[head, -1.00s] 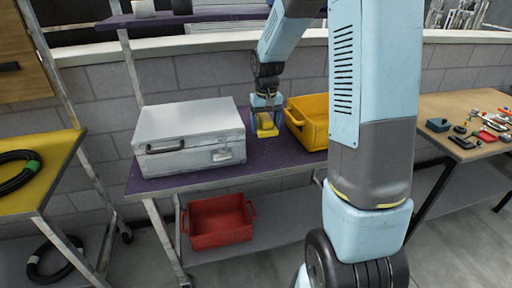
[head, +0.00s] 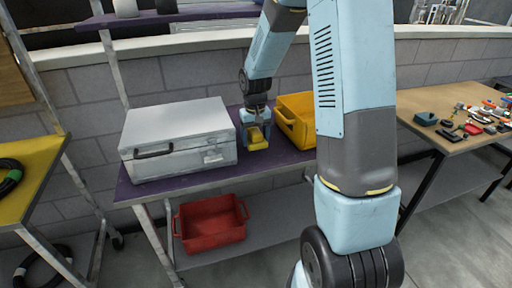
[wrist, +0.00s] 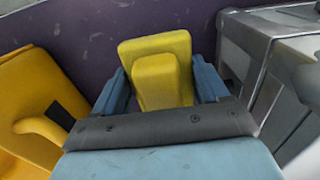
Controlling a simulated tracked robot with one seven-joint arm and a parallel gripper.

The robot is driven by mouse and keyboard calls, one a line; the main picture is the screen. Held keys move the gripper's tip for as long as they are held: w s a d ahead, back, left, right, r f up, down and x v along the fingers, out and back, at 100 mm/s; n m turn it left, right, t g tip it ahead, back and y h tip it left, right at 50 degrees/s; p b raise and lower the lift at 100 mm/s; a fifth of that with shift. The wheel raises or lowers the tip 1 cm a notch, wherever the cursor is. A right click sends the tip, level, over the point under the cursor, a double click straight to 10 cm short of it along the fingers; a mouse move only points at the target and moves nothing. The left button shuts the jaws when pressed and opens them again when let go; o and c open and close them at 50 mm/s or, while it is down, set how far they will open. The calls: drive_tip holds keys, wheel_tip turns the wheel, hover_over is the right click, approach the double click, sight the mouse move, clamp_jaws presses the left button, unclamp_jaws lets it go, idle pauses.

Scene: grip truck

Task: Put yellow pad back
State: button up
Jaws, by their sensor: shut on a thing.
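The yellow pad (head: 257,134) is between the fingers of my gripper (head: 256,138), just above or on the purple tabletop; I cannot tell whether it touches. In the wrist view the pad (wrist: 158,58) shows as a yellow block with a smaller raised block on it, and the blue fingers of my gripper (wrist: 163,88) are shut on its two sides. The pad sits in the gap between the silver case (head: 180,140) and the yellow bin (head: 296,120). The pad's underside is hidden.
The purple table (head: 160,190) has a narrow free strip along its front. A red bin (head: 212,225) stands on the shelf below. A wooden table (head: 470,140) with small tools is at the right. A yellow-topped table (head: 35,180) with a black coil is at the left.

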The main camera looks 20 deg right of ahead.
sight(255, 153)
drive_tip(key=shift+f, duration=2.05)
drive_tip(key=shift+f, duration=0.1)
drive_tip(key=o, duration=1)
